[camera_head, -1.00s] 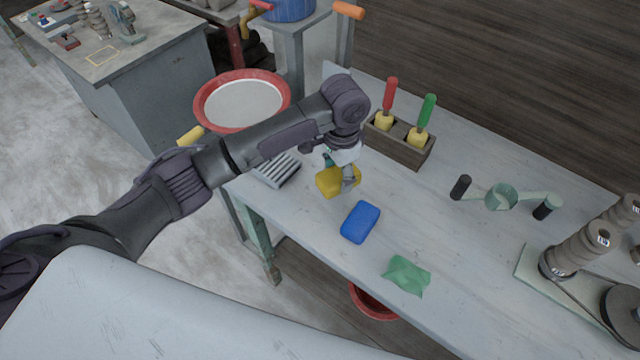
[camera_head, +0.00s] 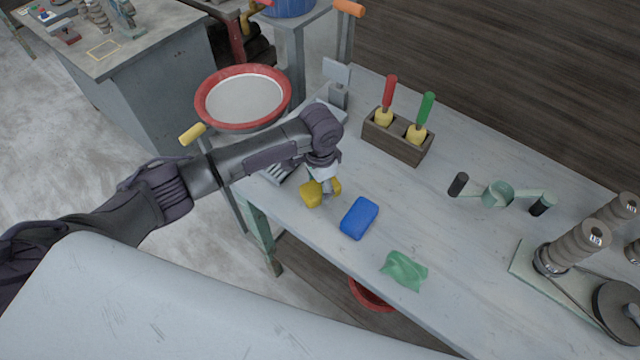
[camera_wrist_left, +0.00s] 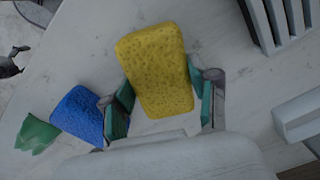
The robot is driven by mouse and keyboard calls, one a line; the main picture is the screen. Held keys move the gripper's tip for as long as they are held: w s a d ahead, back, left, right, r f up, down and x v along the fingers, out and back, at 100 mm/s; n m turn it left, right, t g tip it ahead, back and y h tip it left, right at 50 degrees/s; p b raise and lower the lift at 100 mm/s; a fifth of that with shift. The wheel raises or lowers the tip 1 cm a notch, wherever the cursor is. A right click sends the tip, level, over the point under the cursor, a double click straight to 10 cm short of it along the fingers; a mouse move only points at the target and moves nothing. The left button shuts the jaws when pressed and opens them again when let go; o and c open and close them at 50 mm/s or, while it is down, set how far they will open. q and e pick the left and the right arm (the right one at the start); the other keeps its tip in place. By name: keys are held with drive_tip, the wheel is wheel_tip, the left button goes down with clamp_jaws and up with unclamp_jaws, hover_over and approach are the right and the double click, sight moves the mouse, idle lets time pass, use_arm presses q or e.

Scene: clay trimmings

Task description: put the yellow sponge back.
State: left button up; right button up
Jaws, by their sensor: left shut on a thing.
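The yellow sponge (camera_head: 311,196) is between the fingers of my left gripper (camera_head: 326,187), which is shut on it, by the front left edge of the table. The gripper partly covers it in the head view. In the left wrist view the sponge (camera_wrist_left: 157,68) sticks out past the two green-padded fingertips (camera_wrist_left: 160,98). I cannot tell whether it touches the tabletop. The blue sponge (camera_head: 359,218) lies just right of it, apart from it. My right gripper is not in view.
A grey slotted rack (camera_head: 275,174) lies behind the gripper, partly hidden by my arm. A green cloth (camera_head: 404,270) lies to the right on the table (camera_head: 460,255). A wooden tool holder (camera_head: 395,146) stands behind. A red-rimmed basin (camera_head: 243,125) is at the back left.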

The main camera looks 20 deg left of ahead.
sight(320, 186)
use_arm(q)
drive_tip(key=o, duration=1.1)
wheel_tip(320, 186, up, 12)
drive_tip(key=b, duration=0.1)
drive_tip(key=shift+r, duration=0.1)
